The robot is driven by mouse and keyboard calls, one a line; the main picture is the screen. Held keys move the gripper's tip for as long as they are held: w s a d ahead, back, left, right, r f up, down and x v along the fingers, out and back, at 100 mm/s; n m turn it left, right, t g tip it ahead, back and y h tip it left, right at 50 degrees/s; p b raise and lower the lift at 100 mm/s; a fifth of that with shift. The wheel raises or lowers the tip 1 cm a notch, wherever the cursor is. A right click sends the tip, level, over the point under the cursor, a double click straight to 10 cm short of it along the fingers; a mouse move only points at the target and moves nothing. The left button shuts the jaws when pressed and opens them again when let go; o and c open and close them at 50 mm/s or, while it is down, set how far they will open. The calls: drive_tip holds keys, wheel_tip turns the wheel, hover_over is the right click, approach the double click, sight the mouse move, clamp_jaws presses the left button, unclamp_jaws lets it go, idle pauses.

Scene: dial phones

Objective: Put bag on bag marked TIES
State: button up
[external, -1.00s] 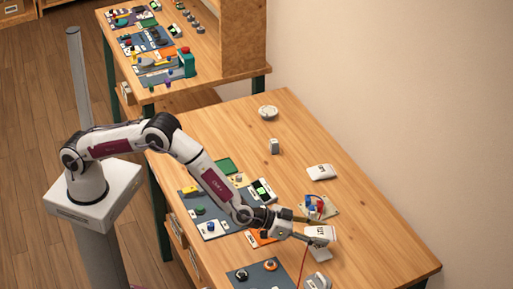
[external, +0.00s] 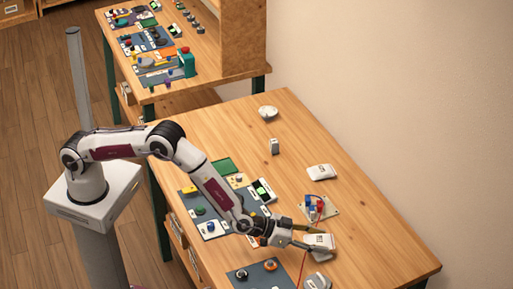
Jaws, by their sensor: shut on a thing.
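My gripper (external: 314,239) is at the right front part of the near table, its fingers on either side of a white bag (external: 322,241) with a dark printed mark. It is shut on this bag. A second white bag (external: 322,172) with dark print lies flat farther back on the table, apart from the gripper. A third pale, greyish item (external: 318,281), perhaps another bag, lies at the bottom edge close to the held bag. The print is too small to read, so I cannot tell which is marked TIES. Whether the held bag touches anything below is unclear.
A plate with red and blue parts (external: 320,208) stands just behind the gripper, with a red cable running down beside the held bag. Dark mats with knobs (external: 262,275) lie to the left. A grey block (external: 274,147) and round white item (external: 268,112) stand farther back. The table's right side is clear.

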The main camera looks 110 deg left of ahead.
drive_tip(key=shift+f, duration=0.1)
drive_tip(key=o, duration=1.1)
drive_tip(key=shift+s, duration=0.1)
drive_tip(key=shift+s+d+r, duration=0.3)
drive_tip(key=shift+s+r, duration=0.1)
drive_tip(key=shift+s, duration=0.15)
drive_tip(key=v, duration=1)
drive_tip(key=shift+s, duration=0.2)
drive_tip(key=shift+d+r, duration=0.1)
